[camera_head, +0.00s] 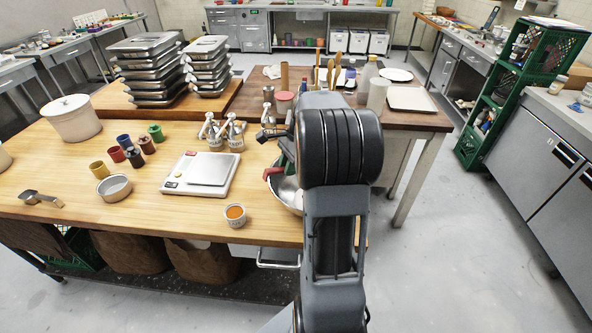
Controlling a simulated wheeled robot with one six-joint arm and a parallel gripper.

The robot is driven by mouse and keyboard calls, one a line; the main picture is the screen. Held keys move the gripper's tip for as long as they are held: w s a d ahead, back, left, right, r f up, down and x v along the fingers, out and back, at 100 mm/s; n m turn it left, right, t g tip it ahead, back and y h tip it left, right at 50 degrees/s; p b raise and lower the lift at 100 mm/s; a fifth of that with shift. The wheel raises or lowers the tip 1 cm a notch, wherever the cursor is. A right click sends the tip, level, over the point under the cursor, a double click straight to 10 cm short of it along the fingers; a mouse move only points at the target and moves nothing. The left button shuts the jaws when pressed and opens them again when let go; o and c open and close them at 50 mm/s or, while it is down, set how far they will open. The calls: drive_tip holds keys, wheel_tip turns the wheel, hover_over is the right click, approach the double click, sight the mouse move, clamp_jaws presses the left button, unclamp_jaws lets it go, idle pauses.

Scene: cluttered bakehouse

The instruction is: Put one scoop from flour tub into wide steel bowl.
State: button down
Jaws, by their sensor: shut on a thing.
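The wide steel bowl (285,190) stands near the table's right front edge, and my arm hides its right side. My gripper (281,160) is over the bowl's far left side, mostly hidden behind my arm. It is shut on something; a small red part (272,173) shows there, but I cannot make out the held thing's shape. A white lidded tub (72,118) stands at the table's left; no label shows, so I cannot tell whether it is the flour tub. A metal scoop or measuring cup (40,198) lies at the left front.
A white scale (200,174), a small round tin (115,187), a cup of orange stuff (235,215) and several coloured pots (135,156) stand left of the bowl. Shakers (235,137) stand behind it. Stacked steel trays (145,68) are at the back. The right-hand floor is clear.

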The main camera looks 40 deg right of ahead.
drive_tip(key=h, duration=0.2)
drive_tip(key=r+h+p, duration=0.1)
drive_tip(key=shift+a+g+h, duration=0.4)
drive_tip(key=shift+w+f, duration=0.1)
drive_tip(key=shift+w, duration=0.05)
idle(0.3)
